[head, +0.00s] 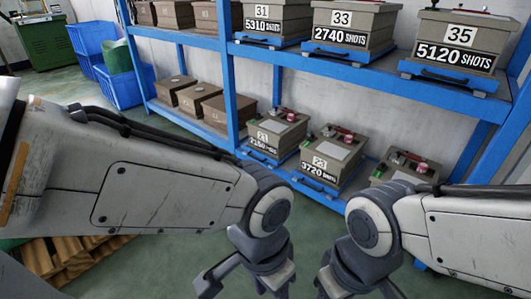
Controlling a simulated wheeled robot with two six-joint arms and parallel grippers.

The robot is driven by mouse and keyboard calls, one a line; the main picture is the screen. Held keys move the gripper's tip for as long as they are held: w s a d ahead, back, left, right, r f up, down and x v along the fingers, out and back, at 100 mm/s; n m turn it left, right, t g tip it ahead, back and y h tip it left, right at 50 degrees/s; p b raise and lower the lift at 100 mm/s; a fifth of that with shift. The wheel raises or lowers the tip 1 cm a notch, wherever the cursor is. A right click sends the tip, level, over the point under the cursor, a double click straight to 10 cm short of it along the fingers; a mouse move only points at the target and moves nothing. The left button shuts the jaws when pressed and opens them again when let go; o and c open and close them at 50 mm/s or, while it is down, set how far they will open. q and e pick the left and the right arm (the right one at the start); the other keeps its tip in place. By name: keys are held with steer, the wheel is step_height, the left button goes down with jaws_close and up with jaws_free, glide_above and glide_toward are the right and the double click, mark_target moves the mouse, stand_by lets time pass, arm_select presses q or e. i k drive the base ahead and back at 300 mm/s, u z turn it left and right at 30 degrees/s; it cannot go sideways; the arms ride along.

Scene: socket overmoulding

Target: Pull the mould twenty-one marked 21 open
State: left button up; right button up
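The mould marked 21 (283,128) is a grey-beige block on the lower tier of the blue rack. Its front shows a 21 label and a shot count that is only partly legible. It sits on a blue base with a dark handle (258,158) at the front. Small coloured parts lie on its top. My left gripper (243,284) is low in the head view, in front of and below the mould, apart from it, with its fingers spread and empty. My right gripper (356,289) is to its right, also spread and empty.
A similar mould (335,158) marked 3720 shots stands to the right, then another partly hidden by my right arm. Moulds 31 (270,20), 33 (348,28) and 35 (458,40) stand above. Brown boxes (200,100) sit left. Blue bins (125,85) and a pallet (60,262) stand on the floor.

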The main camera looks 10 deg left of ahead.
mark_target(273, 139)
steer(key=z, duration=0.55)
steer(key=i, duration=1.25)
steer(key=u, duration=0.75)
steer(key=i, duration=0.55)
steer(key=u, duration=0.65)
